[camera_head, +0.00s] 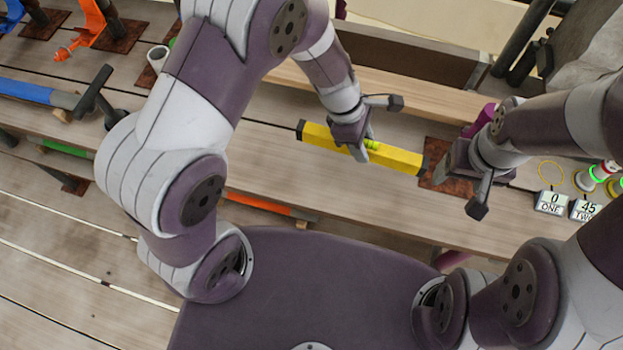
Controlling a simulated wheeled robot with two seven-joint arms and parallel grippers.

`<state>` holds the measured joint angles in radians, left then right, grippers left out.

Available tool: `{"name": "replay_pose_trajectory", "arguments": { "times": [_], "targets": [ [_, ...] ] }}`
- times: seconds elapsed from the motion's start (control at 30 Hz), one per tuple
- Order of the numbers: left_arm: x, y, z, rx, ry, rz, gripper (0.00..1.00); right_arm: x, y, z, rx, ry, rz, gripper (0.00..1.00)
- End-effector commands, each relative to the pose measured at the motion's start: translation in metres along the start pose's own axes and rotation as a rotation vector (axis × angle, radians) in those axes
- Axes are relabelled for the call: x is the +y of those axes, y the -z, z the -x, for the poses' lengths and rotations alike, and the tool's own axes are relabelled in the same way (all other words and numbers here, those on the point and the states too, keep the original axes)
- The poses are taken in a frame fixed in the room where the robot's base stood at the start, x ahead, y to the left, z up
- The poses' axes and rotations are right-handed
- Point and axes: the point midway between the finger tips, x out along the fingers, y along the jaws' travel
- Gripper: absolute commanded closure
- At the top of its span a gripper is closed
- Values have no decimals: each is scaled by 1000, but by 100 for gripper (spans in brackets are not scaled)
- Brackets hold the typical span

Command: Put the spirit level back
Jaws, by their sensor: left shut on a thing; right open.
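I cannot tell whether the level touches the bench. My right gripper (462,188) is open and empty, just right of the level's right end. A rust-brown patch (436,184) shows on the bench beside that end, partly hidden by my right gripper.
Bench below the level is clear.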

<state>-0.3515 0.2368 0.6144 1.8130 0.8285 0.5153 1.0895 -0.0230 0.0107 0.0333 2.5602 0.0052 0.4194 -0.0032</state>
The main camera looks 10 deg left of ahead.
Motion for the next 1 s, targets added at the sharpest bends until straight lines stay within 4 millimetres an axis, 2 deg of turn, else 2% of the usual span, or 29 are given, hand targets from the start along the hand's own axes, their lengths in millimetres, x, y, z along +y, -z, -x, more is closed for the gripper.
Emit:
{"name": "replay_pose_trajectory", "arguments": {
  "times": [0.07, 0.17, 0.4, 0.53, 0.63, 0.83, 1.0],
  "targets": [
    [-6, -7, -8, -5, -12, 34, 100, 0, -1, -6, 0, 0, 0, 30],
    [-13, 5, -13, -7, -19, 64, 100, 0, -1, -10, 0, 0, 0, 30],
    [-38, 81, -25, -7, -20, 69, 100, 0, -2, -19, 0, 0, 0, 30],
    [-47, 107, -29, -7, -19, 63, 100, 0, -2, -20, 0, 0, 0, 30],
    [-50, 115, -34, -7, -18, 61, 100, 0, -2, -22, 0, 0, 0, 30],
    [-50, 129, -66, -8, -17, 59, 100, 0, -3, -28, 0, 0, 0, 30],
    [-50, 130, -68, -7, -18, 57, 100, 0, -3, -27, 0, 0, 0, 30]
  ]
}}
